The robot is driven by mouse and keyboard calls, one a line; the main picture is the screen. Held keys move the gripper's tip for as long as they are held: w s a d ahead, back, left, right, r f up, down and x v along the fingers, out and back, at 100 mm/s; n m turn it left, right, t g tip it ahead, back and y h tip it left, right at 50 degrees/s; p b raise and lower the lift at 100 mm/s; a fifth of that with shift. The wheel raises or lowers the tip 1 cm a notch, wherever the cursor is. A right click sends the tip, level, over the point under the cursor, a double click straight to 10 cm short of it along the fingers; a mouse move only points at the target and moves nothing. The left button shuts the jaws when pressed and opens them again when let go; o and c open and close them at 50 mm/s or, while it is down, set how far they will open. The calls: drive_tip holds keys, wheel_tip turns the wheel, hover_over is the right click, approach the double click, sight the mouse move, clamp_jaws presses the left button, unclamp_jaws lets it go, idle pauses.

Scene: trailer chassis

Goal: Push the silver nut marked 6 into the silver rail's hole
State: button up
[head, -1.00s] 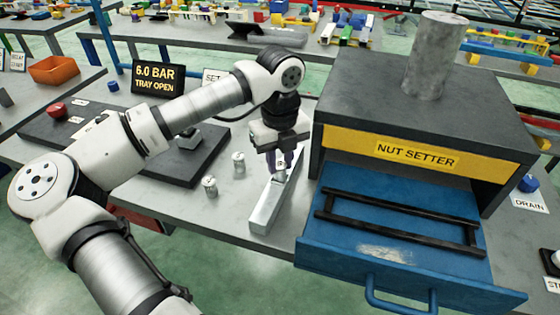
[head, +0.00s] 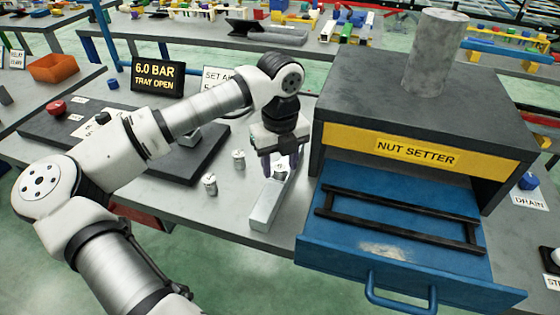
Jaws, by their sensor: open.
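The silver rail (head: 268,206) lies on the grey table, left of the blue tray. My gripper (head: 279,165) points down over the rail's far end, with its fingers apart. A small silver nut (head: 281,174) shows between and just below the fingers, at the rail's far end. Its number cannot be read, and the fingers partly hide it. The rail's hole is hidden, so I cannot tell how deep the nut sits. Two more silver nuts stand upright on the table left of the rail, one nearer (head: 210,184) and one farther (head: 238,160); their marks are too small to read.
The black nut setter (head: 420,105) stands to the right, its blue tray (head: 400,262) pulled out close beside the rail. A dark panel (head: 180,168) lies to the left, with a sign (head: 157,78) reading "6.0 BAR TRAY OPEN" behind it.

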sight(280, 166)
wheel_tip(280, 166, up, 12)
drive_tip(key=b, duration=0.1)
drive_tip(key=shift+r+b, duration=0.15)
drive_tip(key=shift+b, duration=0.25)
